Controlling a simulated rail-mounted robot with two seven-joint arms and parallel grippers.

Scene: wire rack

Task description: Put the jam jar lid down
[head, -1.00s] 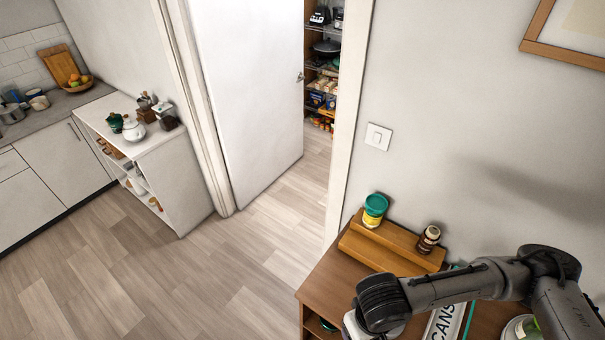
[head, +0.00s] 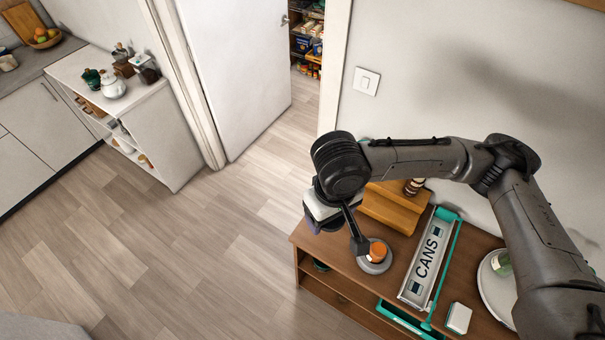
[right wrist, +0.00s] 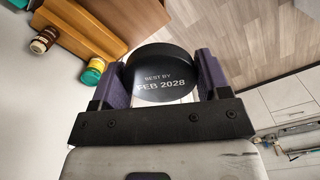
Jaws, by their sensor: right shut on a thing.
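My right gripper (head: 314,222) is over the left end of the brown table (head: 325,243). In the right wrist view the purple fingers (right wrist: 160,68) are shut on a dark round lid (right wrist: 163,62) printed "BEST BY FEB 2028". In the head view the lid is hidden by my wrist. A small jar-like thing with orange on it (head: 378,250) stands on a round grey dish (head: 374,268), right of and below the gripper in the picture. I cannot tell whether it is the jam jar. My left gripper is not in view.
A wooden step stand (head: 388,213) is at the back, with a brown bottle (right wrist: 42,41) and a green-and-yellow tub (right wrist: 93,71). A "CANS" sign (head: 425,256), a white block (head: 459,318) and a round plate (head: 492,292) take up the right side.

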